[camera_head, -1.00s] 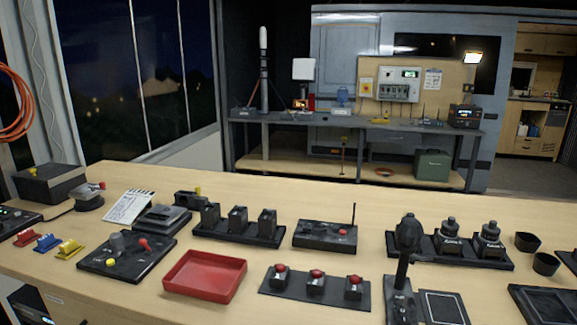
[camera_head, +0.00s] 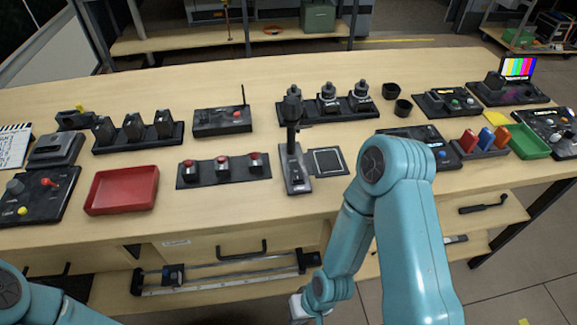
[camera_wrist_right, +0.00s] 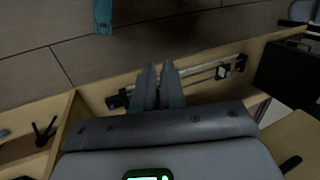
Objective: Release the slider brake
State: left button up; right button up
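The slider is a pale rail (camera_head: 235,273) with dark end blocks, on the low shelf at the front of the bench. Its dark carriage (camera_head: 174,274) sits near the rail's left end in the head view. The wrist view shows the rail (camera_wrist_right: 195,82) and carriage (camera_wrist_right: 223,72), reversed left to right. I cannot single out the brake. My right gripper's two fingers (camera_wrist_right: 158,64) overlap the rail end far from the carriage, with only a narrow gap between them. Nothing shows held. My left gripper is out of view.
A drawer handle (camera_head: 241,250) is above the slider. The bench top carries a red tray (camera_head: 122,207), a red-button panel (camera_head: 223,184), a lever unit (camera_head: 294,169) and a green tray (camera_head: 530,142). A dark crank-like tool (camera_head: 483,205) lies at the right front. Floor shows beyond.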

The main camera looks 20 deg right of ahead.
aim_at(315, 258)
jog(key=w+t, duration=0.1)
jog(key=w, duration=0.1)
jog(key=w+t, duration=0.1)
jog(key=w, duration=0.1)
jog(key=w+m, duration=0.1)
jog(key=shift+w+d+f+t, duration=0.1)
jog(key=shift+w+d+t, duration=0.25)
jog(key=shift+w+t, duration=0.05)
grip_shut()
jog(key=w+d+f+m+t+h+b, duration=0.1)
jog(key=w+d+f+m+t+b, duration=0.25)
jog(key=w+d+f+b, duration=0.4)
jog(key=d+f+m+t+h+b, duration=0.1)
jog(key=d+f+m+h+b, duration=0.1)
jog(key=d+f+b, duration=0.5)
jog(key=d+f+m+h+b, duration=0.2)
jog(key=d+f+b, duration=0.5)
jog(key=f+b, duration=0.3)
notch_tip(315, 258, down, 3)
jog(key=shift+s+d+t, duration=0.35)
jog(key=shift+s+d, duration=0.05)
jog(key=shift+s, duration=0.05)
